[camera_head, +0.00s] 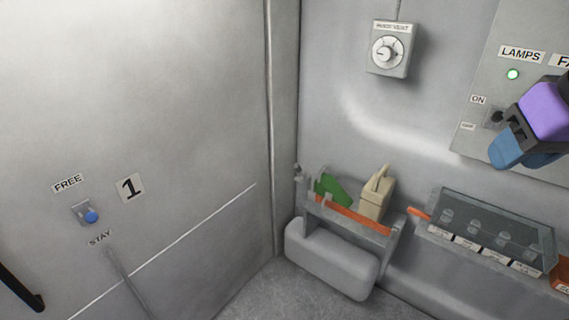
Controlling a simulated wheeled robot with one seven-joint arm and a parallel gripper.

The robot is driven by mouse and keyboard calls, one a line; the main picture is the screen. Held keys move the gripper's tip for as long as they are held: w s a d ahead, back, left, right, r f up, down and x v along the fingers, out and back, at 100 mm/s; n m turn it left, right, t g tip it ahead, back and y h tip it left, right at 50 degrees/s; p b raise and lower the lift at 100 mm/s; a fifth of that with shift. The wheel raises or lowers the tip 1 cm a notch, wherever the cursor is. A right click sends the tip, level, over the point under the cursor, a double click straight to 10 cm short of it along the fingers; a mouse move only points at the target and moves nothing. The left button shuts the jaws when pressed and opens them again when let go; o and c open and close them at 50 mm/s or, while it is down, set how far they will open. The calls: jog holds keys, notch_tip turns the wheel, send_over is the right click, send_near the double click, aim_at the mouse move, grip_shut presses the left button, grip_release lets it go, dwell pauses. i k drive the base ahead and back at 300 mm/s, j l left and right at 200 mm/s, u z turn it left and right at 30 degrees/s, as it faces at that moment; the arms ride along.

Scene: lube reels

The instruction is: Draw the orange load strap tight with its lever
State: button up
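The orange load strap (352,215) runs across the front of a grey wall rack (393,247) low in the middle. Behind it stand a green container (330,187), tilted, and a beige can (376,196). A short orange handle (419,213) sticks out just right of the rack, by the left end of a clear-fronted box; I cannot tell for sure that it is the strap's lever. My gripper (503,128), dark with purple and blue parts, is at the right edge near the lamp switch, above and right of the strap and well apart from it. Its fingers are too unclear to tell their opening.
A clear-fronted box (497,221) with several labelled items juts from the wall right of the rack. A rounded grey bin (330,263) sits below the rack. A dial box (391,49) and lamp panel (485,85) are above. The left door (190,130) has a blue knob (91,216).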

aim_at(297, 168)
jog(key=i+l+u, duration=0.25)
jog(key=l, duration=0.15)
jog(key=l+u, duration=0.2)
jog(key=l, duration=0.15)
jog(key=l+u, duration=0.25)
jog(key=l, duration=0.15)
